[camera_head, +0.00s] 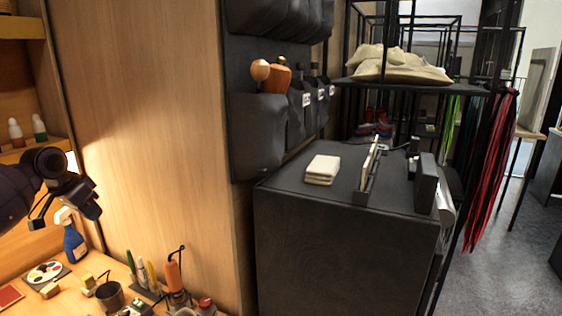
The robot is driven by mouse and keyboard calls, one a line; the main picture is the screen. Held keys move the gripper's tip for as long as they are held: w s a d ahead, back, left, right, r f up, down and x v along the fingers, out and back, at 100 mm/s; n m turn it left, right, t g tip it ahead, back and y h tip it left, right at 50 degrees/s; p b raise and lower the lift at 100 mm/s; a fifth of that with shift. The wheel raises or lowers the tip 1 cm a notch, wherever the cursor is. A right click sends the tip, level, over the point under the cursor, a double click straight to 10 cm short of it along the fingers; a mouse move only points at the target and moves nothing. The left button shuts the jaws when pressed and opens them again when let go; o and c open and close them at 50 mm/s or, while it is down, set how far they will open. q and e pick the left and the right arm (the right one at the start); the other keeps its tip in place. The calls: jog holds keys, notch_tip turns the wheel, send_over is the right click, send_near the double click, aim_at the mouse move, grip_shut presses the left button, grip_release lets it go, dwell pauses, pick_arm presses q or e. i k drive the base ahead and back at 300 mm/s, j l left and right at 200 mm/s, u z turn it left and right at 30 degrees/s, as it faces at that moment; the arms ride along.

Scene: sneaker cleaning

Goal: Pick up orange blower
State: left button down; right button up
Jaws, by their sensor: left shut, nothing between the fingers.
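An orange tool with a dark cord (173,273) stands upright in a holder on the wooden workbench. My right gripper is not in view.
A blue spray bottle (73,242) stands below my left gripper. A dark cup (110,296), pens and small pieces crowd the workbench. A wooden panel (145,120) rises behind it. A black cabinet (340,235) with a white stack of cloths (322,169) stands to the right.

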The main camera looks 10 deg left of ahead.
aim_at(171, 269)
jog(key=k, duration=1)
